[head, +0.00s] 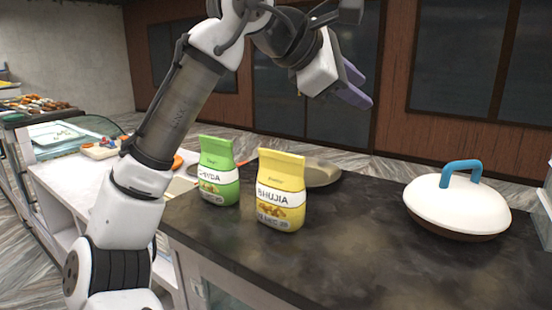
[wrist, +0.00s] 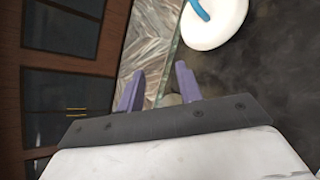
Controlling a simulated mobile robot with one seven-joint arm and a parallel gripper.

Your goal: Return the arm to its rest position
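My gripper (head: 356,84) is raised in the air above the dark counter, behind and to the right of the yellow packet in the head view. Its two purple fingers also show in the wrist view (wrist: 158,88), spread apart with a gap between them. I see nothing held. A small pale shape shows low between the fingers in the wrist view, and I cannot tell what it is. My arm is bent, rising from the lower left and reaching over to the right.
A green packet (head: 217,172) and a yellow BHUJIA packet (head: 281,190) stand upright on the dark counter (head: 365,250). A flat round beige item (head: 322,174) lies behind them. A white lid with a blue handle (head: 457,205) sits at right. Open counter lies between.

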